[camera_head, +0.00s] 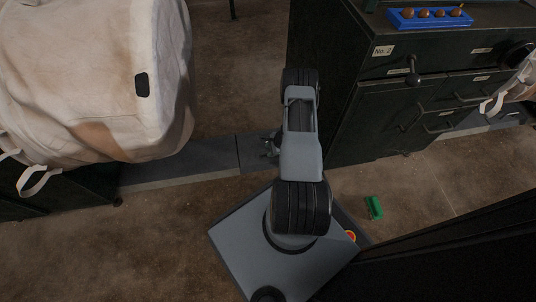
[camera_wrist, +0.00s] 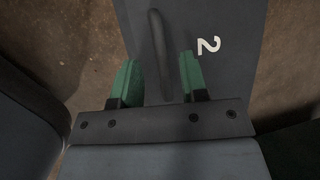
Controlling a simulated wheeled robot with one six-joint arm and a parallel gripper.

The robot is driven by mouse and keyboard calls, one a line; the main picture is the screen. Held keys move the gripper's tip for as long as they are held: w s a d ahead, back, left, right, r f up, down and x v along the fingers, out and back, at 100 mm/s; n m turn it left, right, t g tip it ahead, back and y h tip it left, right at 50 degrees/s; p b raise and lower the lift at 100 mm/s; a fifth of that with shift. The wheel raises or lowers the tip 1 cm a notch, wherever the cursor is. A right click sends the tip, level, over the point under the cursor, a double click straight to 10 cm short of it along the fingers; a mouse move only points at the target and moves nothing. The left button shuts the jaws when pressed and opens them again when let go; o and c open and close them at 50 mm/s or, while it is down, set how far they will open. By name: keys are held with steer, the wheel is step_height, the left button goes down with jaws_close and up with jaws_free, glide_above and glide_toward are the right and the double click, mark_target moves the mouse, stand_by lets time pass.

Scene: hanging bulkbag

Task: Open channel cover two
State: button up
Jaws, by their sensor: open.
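Channel cover two is a flat grey plate (camera_wrist: 225,80) with a white "2" on it, filling the middle of the wrist view. A dark bar handle (camera_wrist: 158,35) runs lengthwise on it. My gripper (camera_wrist: 157,57) has green fingers, open, one on each side of the handle in the picture, with a gap on both sides. I cannot tell how far above the plate the fingertips are. In the head view a grey strip of floor covers (camera_head: 185,172) runs to my gripper (camera_head: 269,145), which is small and partly hidden by my arm. The cover lies flat.
A large pale bulk bag (camera_head: 95,75) is at the left, over the strip. A dark green cabinet (camera_head: 335,50) labelled "No. 2" stands right of my arm. A blue tray (camera_head: 430,22) with several brown round things is on top. A green object (camera_head: 374,208) lies on the floor.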

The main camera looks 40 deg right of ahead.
steer(key=shift+b+x, duration=0.5)
steer(key=shift+x, duration=0.95)
jaws_close()
steer(key=shift+a, duration=0.1)
